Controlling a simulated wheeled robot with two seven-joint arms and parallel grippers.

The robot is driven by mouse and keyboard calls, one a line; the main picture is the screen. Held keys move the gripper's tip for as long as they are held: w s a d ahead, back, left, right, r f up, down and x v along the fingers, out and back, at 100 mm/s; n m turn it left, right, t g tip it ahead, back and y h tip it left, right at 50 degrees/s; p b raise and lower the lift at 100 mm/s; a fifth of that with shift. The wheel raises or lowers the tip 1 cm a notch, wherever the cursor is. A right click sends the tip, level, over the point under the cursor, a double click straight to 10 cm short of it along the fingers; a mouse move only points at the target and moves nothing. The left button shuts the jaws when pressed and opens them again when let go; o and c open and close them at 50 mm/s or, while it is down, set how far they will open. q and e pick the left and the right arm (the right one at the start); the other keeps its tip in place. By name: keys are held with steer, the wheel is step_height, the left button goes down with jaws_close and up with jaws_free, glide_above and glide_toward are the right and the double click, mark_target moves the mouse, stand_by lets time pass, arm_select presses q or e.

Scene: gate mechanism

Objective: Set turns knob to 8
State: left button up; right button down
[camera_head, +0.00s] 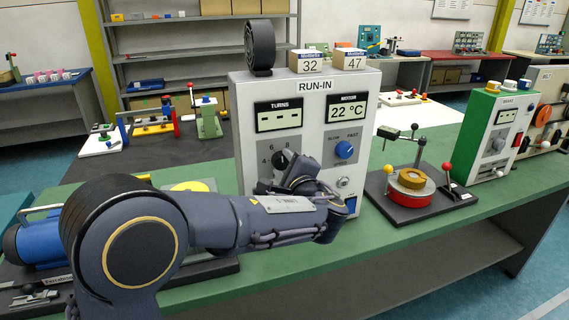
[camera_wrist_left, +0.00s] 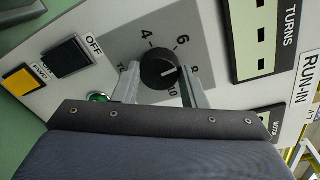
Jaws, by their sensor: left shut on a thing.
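The turns knob (camera_head: 280,160) is a round black dial on the front of the white RUN-IN box (camera_head: 240,125), below the TURNS display (camera_head: 278,116). In the left wrist view the knob (camera_wrist_left: 157,68) shows a white pointer line, which points right, about towards the 8. The 4 and 6 labels are readable; the 8 and 10 are partly covered by a finger. My left gripper (camera_wrist_left: 160,84) is shut on the knob, one finger on each side. In the head view my left wrist covers the panel below the knob. My right gripper is not in view.
A blue slow-fast knob (camera_head: 345,149) is right of the turns knob. In the left wrist view a black OFF button (camera_wrist_left: 67,57), a yellow button (camera_wrist_left: 22,80) and a green lamp (camera_wrist_left: 97,97) are nearby. A turntable fixture (camera_head: 411,188) stands right of the box.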

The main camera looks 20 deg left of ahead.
arm_select(q)
steer(key=m+p, duration=0.2)
steer(key=m, duration=0.2)
steer(key=shift+d, duration=0.1)
steer(key=shift+m+y+p, duration=0.3)
steer(key=shift+m+p, duration=0.45)
steer(key=shift+m, duration=0.55)
steer(key=shift+f, duration=0.1)
steer(key=o, duration=1)
steer(key=b+v, duration=0.1)
steer(key=v, duration=0.6)
steer(key=shift+s+d, duration=0.25)
steer(key=shift+s, duration=0.05)
